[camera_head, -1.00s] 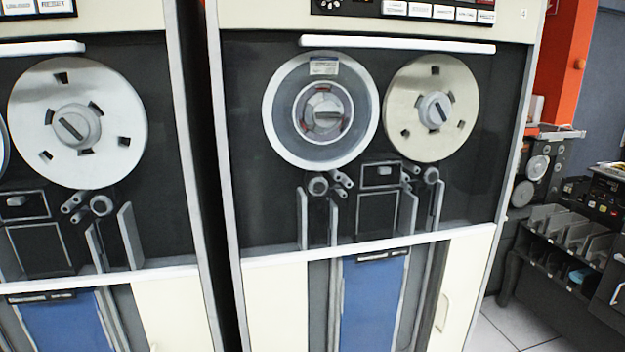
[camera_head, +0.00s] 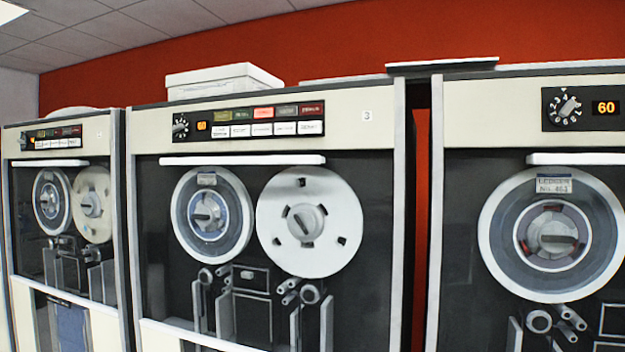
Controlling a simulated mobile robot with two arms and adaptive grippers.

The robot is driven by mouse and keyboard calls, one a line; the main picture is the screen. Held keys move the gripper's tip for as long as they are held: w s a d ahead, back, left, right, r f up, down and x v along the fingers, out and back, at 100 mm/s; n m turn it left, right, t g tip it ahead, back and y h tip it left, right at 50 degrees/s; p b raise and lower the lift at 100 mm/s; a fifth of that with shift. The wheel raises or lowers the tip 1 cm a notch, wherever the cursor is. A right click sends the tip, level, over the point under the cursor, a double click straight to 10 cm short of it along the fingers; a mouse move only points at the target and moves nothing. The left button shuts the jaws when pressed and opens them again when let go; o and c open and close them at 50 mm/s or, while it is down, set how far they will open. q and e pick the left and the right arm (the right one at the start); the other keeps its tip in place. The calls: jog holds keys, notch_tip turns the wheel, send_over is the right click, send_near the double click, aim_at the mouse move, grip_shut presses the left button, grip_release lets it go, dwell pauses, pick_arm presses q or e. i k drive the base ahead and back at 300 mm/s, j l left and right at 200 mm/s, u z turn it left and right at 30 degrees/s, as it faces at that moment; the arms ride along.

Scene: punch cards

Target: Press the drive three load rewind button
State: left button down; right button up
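Drive three (camera_head: 375,225) is the middle tape drive, cream and dark, with a small "3" label (camera_head: 367,115) at its upper right. Its control panel (camera_head: 243,121) has a dial (camera_head: 180,126), an orange lit display (camera_head: 201,126), a row of coloured indicators with one lit bright red (camera_head: 263,112), and a row of white buttons (camera_head: 263,129) below. The lettering on the buttons is too small to read, so I cannot tell which is load rewind. Neither of my grippers is in view.
Other tape drives stand at the left (camera_head: 60,210) and right (camera_head: 500,115). A white handle bar (camera_head: 243,160) runs below drive three's panel, above two reels (camera_head: 212,215). A white box (camera_head: 224,80) sits on top. Behind is a red wall (camera_head: 330,40).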

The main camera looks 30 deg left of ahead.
aim_at(221, 132)
jog(key=u, duration=0.85)
